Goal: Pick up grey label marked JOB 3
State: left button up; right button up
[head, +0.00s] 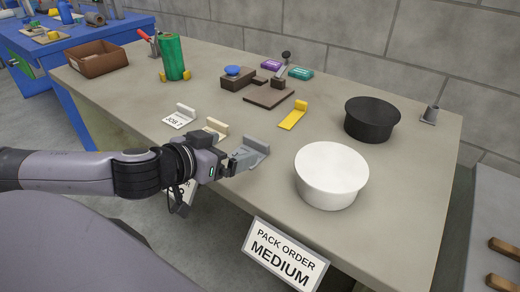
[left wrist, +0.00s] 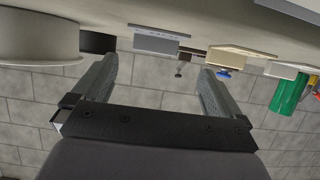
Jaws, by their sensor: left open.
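A grey label (head: 259,145) stands near the front edge of the table, left of the white tub. Its front part is hidden behind my left gripper, so I cannot read its marking. My left gripper (head: 240,163) is open and reaches in from the left, close to the label. In the left wrist view, which is upside down, the grey label (left wrist: 155,42) shows beyond and between the two spread fingers of my left gripper (left wrist: 158,82), with nothing held. I cannot tell whether a finger touches it. My right gripper is out of view.
A white label reading JOB 7 (head: 181,118) and a cream label (head: 216,127) stand to the left. A white tub (head: 331,177) and black tub (head: 371,120) are right. A green cylinder (head: 172,57) stands farther back.

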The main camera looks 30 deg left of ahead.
aim_at(254, 143)
pick_arm(q)
jog(key=shift+w+f, duration=0.1)
jog(key=shift+w, duration=0.55)
jog(key=shift+d+x, duration=0.15)
jog(key=shift+x, duration=0.65)
jog(key=shift+d+x, duration=0.15)
jog(key=shift+x, duration=2.05)
jog(key=shift+d, duration=0.1)
jog(key=c, duration=1.1)
